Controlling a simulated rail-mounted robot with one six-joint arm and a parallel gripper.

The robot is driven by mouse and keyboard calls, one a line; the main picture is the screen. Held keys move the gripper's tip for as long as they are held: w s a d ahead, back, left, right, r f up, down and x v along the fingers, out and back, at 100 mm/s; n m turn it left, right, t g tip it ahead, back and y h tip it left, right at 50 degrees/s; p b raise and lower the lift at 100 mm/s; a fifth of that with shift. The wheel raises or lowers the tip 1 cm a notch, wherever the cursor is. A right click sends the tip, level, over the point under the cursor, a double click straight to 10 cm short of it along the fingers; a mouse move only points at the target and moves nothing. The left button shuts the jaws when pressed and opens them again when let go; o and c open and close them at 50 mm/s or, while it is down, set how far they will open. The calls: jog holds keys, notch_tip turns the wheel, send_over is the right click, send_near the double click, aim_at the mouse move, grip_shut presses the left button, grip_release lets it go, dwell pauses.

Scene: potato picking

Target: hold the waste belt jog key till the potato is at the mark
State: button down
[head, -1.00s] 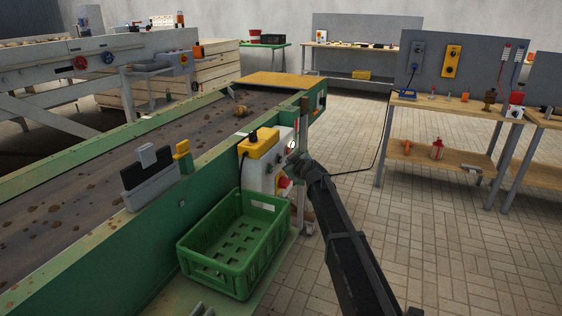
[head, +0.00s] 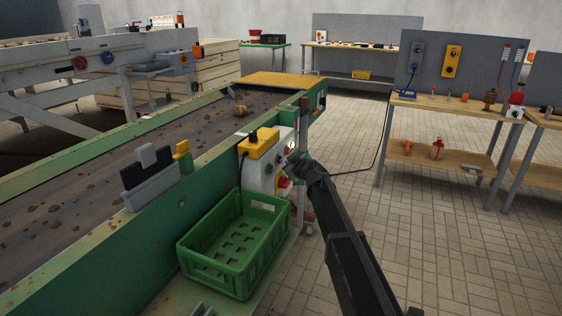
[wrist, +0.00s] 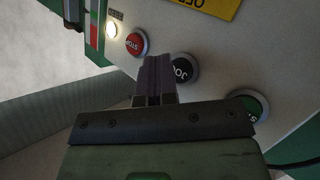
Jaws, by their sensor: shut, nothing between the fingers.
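The potato (head: 240,111) lies on the dirty brown belt (head: 190,127) near its far end. A small white mark (head: 241,133) shows at the belt's near edge, a little nearer than the potato. My gripper (head: 296,160) is at the control box (head: 262,176) on the belt's side. In the wrist view the fingers (wrist: 155,68) are shut and empty. They partly cover the left side of the black JOG key (wrist: 184,69); I cannot tell if they touch it. The red STOP key (wrist: 136,43) is to the left, the green key (wrist: 248,103) to the right.
A lit lamp (wrist: 110,29) shows by the STOP key. A red knob (head: 284,183) is just below my gripper. A green crate (head: 235,245) stands below the box. The tiled floor to the right is free.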

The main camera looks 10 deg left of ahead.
jog(key=shift+w+a, duration=0.1)
jog(key=shift+a, duration=0.3)
jog(key=shift+w+a, duration=0.1)
jog(key=shift+a, duration=0.35)
dwell(0.7)
jog(key=shift+d, duration=0.15)
dwell(1.9)
jog(key=shift+s+d, duration=0.2)
jog(key=shift+d, duration=0.5)
jog(key=d, duration=0.2)
jog(key=s+d, duration=0.1)
jog(key=d, duration=0.1)
jog(key=shift+s+d, duration=0.15)
jog(key=shift+d, duration=0.25)
dwell(0.4)
